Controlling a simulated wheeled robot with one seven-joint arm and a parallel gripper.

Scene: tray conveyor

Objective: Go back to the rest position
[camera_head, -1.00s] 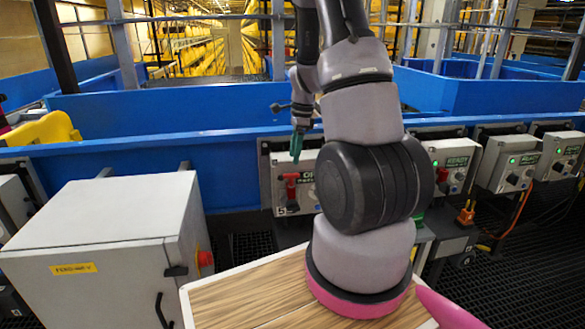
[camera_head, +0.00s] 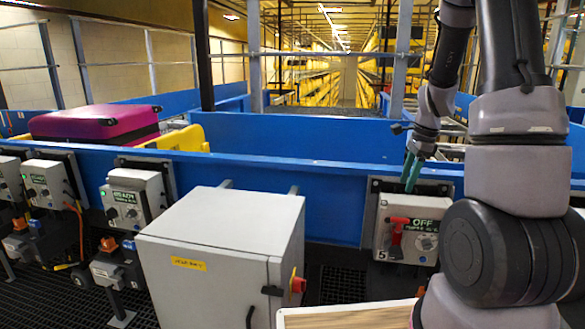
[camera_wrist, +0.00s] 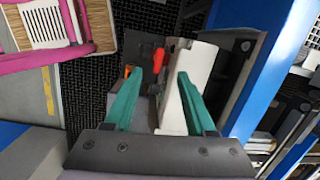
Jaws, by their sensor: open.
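My gripper (camera_head: 411,172) hangs down in front of the blue conveyor wall, just above the grey control box (camera_head: 428,212) marked OFF and 5. In the wrist view its green fingers (camera_wrist: 156,92) are apart with nothing held between them. The red handle (camera_head: 397,231) of the box is below the fingertips and apart from them; it also shows in the wrist view (camera_wrist: 158,60). My arm rises at the right of the head view.
A grey cabinet (camera_head: 225,225) with a red knob stands left of the box. More control boxes (camera_head: 135,199) line the blue wall (camera_head: 330,190). A magenta suitcase (camera_head: 95,122) lies in a yellow tray (camera_head: 185,141) at the left. A wooden board (camera_head: 340,316) is at the bottom.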

